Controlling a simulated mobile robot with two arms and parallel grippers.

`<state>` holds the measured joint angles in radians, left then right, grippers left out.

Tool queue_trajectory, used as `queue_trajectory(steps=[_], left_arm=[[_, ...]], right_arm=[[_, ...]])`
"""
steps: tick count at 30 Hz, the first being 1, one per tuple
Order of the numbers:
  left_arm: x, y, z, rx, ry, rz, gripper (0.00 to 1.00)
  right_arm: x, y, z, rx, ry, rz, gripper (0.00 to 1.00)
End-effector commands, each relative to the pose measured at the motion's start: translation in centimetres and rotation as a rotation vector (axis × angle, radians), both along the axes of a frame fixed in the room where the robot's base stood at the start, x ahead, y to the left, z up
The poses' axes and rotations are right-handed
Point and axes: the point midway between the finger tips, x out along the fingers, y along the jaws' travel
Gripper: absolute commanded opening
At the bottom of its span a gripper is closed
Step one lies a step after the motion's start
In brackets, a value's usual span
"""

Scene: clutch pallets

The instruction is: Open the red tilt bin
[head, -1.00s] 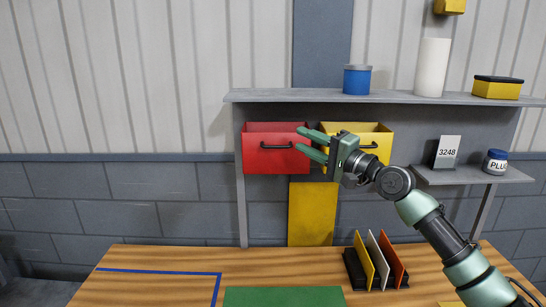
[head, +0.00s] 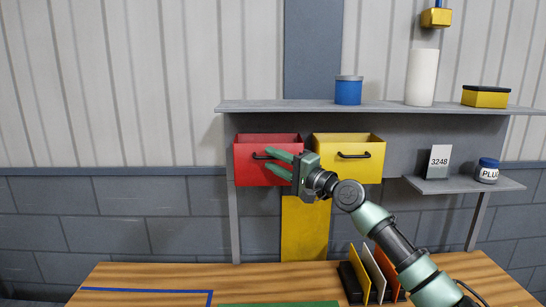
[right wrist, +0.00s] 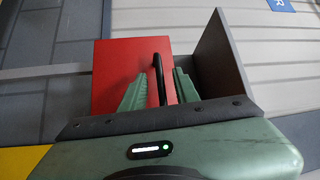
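The red tilt bin (head: 248,172) hangs under the grey shelf, left of a yellow bin (head: 365,168). Its black handle (head: 260,155) is partly hidden by my right gripper (head: 269,161), which is at the bin's front. In the right wrist view, the red front (right wrist: 115,70) lies beyond the fingers, and the black handle (right wrist: 158,75) runs between them. The fingers of my right gripper (right wrist: 160,77) are apart, with a gap on either side of the handle. My left gripper is out of view.
The shelf (head: 260,106) above the bins carries a blue tin (head: 348,91), a white cylinder (head: 421,78) and a yellow box (head: 486,98). A side shelf (head: 450,185) holds a number card and a jar. Upright panels in a rack (head: 351,283) stand on the wooden table (head: 240,273).

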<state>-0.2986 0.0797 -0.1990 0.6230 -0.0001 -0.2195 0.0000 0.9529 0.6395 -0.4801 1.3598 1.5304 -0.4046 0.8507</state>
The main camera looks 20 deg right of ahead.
Motion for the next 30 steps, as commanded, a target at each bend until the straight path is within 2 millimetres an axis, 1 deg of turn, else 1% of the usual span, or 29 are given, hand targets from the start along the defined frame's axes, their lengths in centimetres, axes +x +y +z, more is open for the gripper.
queue_trajectory(steps=[3, 10, 13, 14, 30], left_arm=[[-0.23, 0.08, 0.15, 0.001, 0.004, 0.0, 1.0], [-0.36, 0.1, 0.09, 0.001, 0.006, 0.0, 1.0], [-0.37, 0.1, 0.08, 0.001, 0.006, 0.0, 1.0], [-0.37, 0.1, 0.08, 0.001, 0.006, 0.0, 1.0], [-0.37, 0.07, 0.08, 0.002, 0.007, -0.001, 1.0]], right_arm=[[0.45, 0.25, 0.03, -0.002, 0.0, 0.0, 0.31], [0.47, 0.28, -0.03, -0.002, 0.0, 0.0, 0.31], [0.47, 0.27, -0.03, -0.002, 0.0, 0.0, 0.03], [0.47, 0.27, -0.03, -0.002, 0.0, 0.0, 0.0], [0.46, 0.26, -0.11, -0.002, 0.002, -0.001, 0.0]])
